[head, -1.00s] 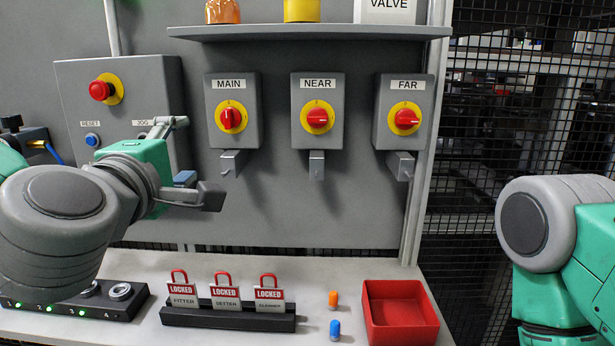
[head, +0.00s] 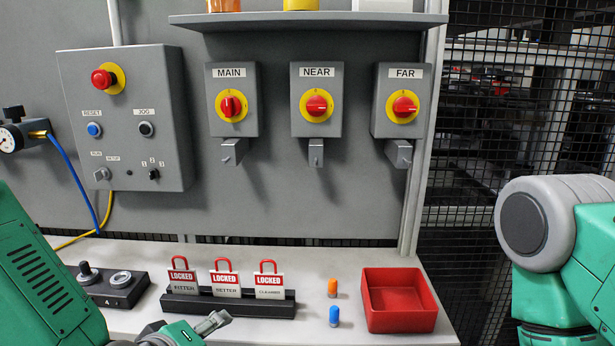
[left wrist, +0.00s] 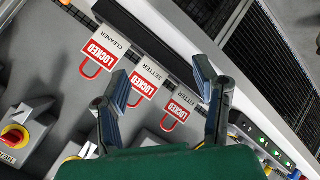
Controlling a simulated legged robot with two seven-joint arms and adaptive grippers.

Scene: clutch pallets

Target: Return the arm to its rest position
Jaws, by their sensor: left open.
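My left gripper (head: 212,325) is low at the front of the bench in the head view, in front of the lock rack, with part of it cut off by the lower edge. In the left wrist view its two fingers (left wrist: 160,78) are spread with nothing between them. The lock tags fitter (head: 183,276), setter (head: 225,279) and cleaner (head: 269,280) stand in a black rack (head: 240,304). They show behind the fingers in the left wrist view. My right arm (head: 545,230) is at the right edge; its gripper is out of frame.
The main (head: 231,104), near (head: 317,105) and far (head: 404,106) switches are on the wall panel. A control box (head: 170,170) is at left. A red tray (head: 400,316), an orange plug (head: 332,288) and a blue plug (head: 334,316) are on the bench. A black box (head: 115,298) is at left.

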